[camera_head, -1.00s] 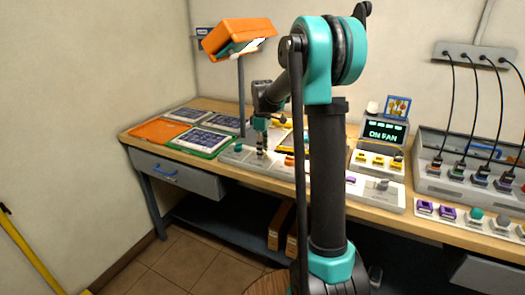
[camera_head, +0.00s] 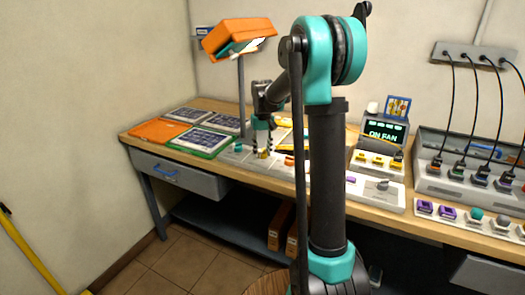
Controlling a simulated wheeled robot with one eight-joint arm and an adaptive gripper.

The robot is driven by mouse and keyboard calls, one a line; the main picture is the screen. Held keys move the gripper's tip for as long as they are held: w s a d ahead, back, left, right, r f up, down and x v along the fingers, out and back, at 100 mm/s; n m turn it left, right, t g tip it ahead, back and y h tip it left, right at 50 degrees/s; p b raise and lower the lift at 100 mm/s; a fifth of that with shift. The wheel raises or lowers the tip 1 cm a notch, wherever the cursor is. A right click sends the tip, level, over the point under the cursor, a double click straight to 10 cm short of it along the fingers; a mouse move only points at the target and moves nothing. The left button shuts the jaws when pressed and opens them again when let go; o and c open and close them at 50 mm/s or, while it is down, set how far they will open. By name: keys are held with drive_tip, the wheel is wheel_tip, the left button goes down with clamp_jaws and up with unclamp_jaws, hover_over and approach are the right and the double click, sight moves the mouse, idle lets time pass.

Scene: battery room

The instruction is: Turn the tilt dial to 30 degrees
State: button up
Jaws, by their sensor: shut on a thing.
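My gripper (camera_head: 263,153) points straight down at the light grey control panel (camera_head: 230,156) on the bench, in front of the lamp post. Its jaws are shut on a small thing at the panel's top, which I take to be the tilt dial. The dial is hidden by the fingers, and its pointer and degree marks cannot be read.
Several solar panels (camera_head: 198,142) lie left of the control panel. Right of my arm stand a device with an "ON FAN" screen (camera_head: 384,132) and a grey charger box (camera_head: 462,185) with cables. A grey drawer (camera_head: 177,176) is under the bench's left end.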

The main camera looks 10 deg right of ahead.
sight(263, 150)
drive_tip(key=m, duration=0.4)
drive_tip(key=shift+m, duration=0.3)
drive_tip(key=m, duration=0.4)
drive_tip(key=shift+m, duration=0.3)
drive_tip(key=m, duration=0.4)
drive_tip(key=shift+m, duration=2.1)
drive_tip(key=o, duration=1.2)
drive_tip(key=shift+c, duration=0.2)
drive_tip(key=shift+r, duration=0.1)
wheel_tip(263, 150, up, 12)
